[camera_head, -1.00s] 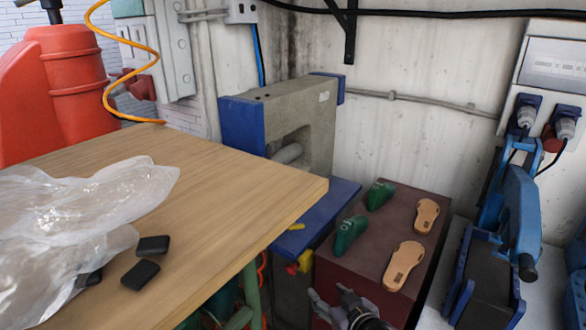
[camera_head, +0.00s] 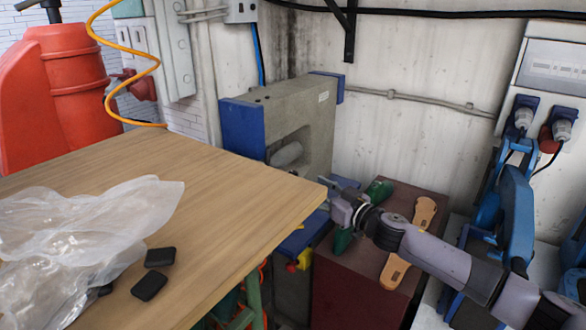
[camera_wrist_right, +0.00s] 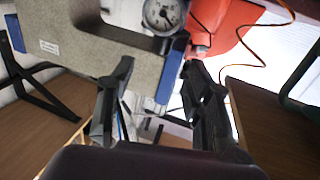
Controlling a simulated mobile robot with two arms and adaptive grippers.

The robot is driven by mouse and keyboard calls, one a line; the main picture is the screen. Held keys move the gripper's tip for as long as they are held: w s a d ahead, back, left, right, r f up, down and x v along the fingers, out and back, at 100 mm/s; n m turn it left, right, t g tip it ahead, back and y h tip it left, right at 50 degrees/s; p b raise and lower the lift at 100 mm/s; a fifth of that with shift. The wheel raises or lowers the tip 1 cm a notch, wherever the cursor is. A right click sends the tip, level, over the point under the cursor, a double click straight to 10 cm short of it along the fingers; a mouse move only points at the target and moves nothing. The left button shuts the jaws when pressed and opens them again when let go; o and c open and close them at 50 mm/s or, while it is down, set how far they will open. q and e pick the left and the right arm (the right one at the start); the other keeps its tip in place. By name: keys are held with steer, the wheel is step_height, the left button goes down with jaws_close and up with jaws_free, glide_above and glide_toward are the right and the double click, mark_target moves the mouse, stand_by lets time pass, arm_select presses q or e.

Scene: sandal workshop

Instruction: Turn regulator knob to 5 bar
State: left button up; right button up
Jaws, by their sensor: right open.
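A round pressure gauge (camera_wrist_right: 163,14) with a white dial shows at the top of the right wrist view, beside the grey press body (camera_wrist_right: 105,45); its reading is too small to tell. I cannot make out the regulator knob in either view. The grey press (camera_head: 290,115) with blue side plates stands against the wall in the head view. My right gripper (camera_head: 334,188) is in front of the press, near the table's right corner. In the right wrist view its two black fingers (camera_wrist_right: 158,75) are apart with nothing held between them. My left gripper is not in view.
A wooden table (camera_head: 215,190) with a clear plastic bag (camera_head: 85,230) and black pads (camera_head: 150,287) fills the left. A blue machine (camera_head: 517,210) stands at right.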

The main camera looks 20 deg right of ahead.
mark_target(293, 172)
steer(key=p+x, duration=0.1)
steer(key=x, duration=0.8)
steer(key=shift+w+a, duration=0.1)
jaws_close()
stand_by(0.4)
